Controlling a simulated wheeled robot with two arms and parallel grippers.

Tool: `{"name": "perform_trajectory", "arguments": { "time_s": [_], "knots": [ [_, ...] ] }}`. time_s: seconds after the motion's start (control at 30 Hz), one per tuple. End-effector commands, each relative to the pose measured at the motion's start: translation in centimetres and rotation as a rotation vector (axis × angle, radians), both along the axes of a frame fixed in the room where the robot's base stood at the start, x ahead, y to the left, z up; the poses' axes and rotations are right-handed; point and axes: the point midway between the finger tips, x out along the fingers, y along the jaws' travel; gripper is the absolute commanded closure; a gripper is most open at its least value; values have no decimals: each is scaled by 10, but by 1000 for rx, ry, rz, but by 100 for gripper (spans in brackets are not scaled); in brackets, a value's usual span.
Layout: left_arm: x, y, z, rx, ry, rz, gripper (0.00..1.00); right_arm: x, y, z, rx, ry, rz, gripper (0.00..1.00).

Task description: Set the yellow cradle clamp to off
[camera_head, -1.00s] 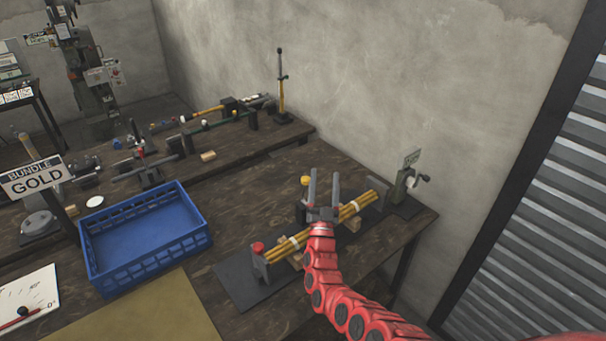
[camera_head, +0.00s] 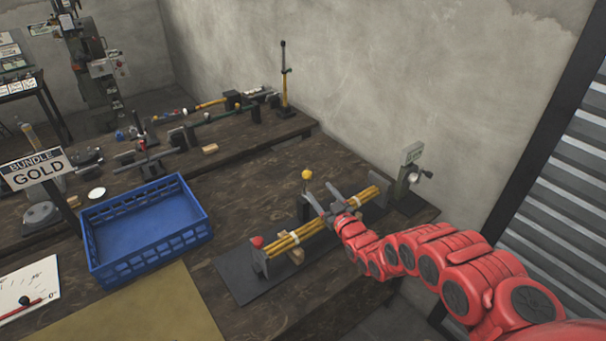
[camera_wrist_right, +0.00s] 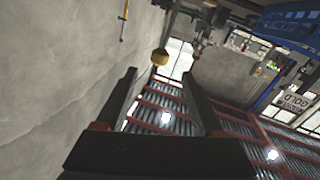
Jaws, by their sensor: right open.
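The yellow-knobbed cradle clamp (camera_head: 307,174) stands upright at the back of the cradle, its round knob on a short stem. The cradle holds a bundle of gold rods (camera_head: 290,239) with pale bands. My right gripper (camera_head: 317,190) is open and empty, fingers pointing at the yellow knob from just in front of it. In the right wrist view the yellow knob (camera_wrist_right: 160,56) shows just beyond the gap between the open fingers (camera_wrist_right: 159,76), apart from them. A red knob (camera_head: 257,242) sits at the cradle's near left end. My left gripper is out of view.
A blue crate (camera_head: 146,245) stands left of the cradle's dark mat (camera_head: 243,283). A BUNDLE GOLD sign (camera_head: 38,168) is at the far left. A grey device with a crank (camera_head: 410,175) stands at the right end, near the wall. The table between crate and cradle is mostly clear.

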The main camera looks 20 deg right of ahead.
Motion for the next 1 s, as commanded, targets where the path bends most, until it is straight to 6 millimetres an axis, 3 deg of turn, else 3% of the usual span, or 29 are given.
{"name": "perform_trajectory", "arguments": {
  "time_s": [0.6, 0.8, 1.0],
  "knots": [
    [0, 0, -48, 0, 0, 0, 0, 75, 15, -2, 1, -4, 4, 30],
    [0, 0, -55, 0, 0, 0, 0, 102, 18, -1, 1, -5, 0, 30],
    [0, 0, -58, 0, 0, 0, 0, 117, 22, -1, 8, -3, 7, 30]
  ]
}}
